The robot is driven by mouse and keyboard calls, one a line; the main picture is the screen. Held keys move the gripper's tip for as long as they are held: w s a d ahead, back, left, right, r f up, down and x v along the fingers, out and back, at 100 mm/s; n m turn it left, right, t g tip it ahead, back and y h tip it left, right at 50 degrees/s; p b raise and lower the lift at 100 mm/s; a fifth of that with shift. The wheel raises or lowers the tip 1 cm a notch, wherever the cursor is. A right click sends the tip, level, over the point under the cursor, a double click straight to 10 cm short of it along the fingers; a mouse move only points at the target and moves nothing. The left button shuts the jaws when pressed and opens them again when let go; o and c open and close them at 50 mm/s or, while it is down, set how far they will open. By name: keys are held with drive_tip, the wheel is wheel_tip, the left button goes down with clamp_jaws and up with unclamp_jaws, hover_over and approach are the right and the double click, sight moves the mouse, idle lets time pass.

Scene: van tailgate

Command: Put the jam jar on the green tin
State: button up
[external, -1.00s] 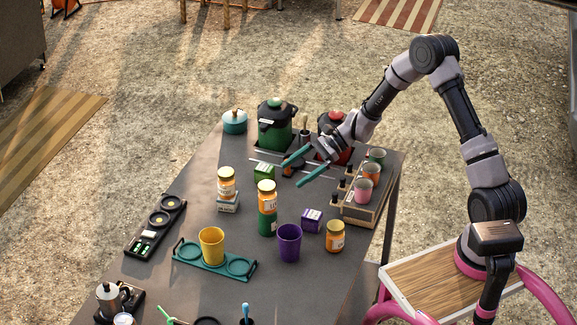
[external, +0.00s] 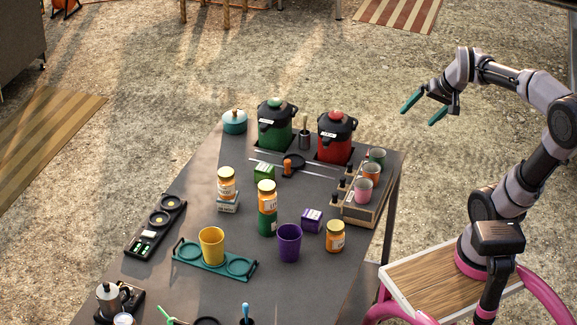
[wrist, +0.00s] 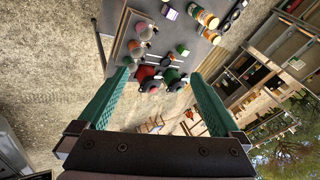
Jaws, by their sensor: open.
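A jar with orange contents and a yellow lid (external: 266,191) stands upright on top of the green tin (external: 267,222) in the middle of the table. A similar jar (external: 226,183) stands on a small pale box (external: 228,203) to the left, and another jar (external: 335,237) stands on the bare table to the right. I cannot read which label says jam. My gripper (external: 420,114) is open and empty, raised in the air beyond the table's right edge, well apart from the jars. In the wrist view its teal fingers (wrist: 161,80) are spread with nothing between them.
A purple cup (external: 289,242), a purple box (external: 312,220) and a yellow cup (external: 211,246) on a teal tray (external: 187,260) stand near the jars. A rack with cups (external: 360,215) lines the right edge. Green (external: 275,132) and red (external: 334,142) pots stand at the back.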

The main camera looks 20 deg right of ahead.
drive_tip(key=shift+n+t+h, duration=0.4)
drive_tip(key=shift+t+h, duration=0.2)
drive_tip(key=shift+t, duration=0.3)
drive_tip(key=s+d, duration=0.1)
drive_tip(key=s, duration=0.1)
drive_tip(key=s+d+r, duration=0.1)
drive_tip(key=s+d, duration=0.1)
drive_tip(key=shift+s+d+r, duration=0.1)
drive_tip(key=shift+s+d, duration=0.1)
drive_tip(key=shift+d, duration=0.1)
idle(1.2)
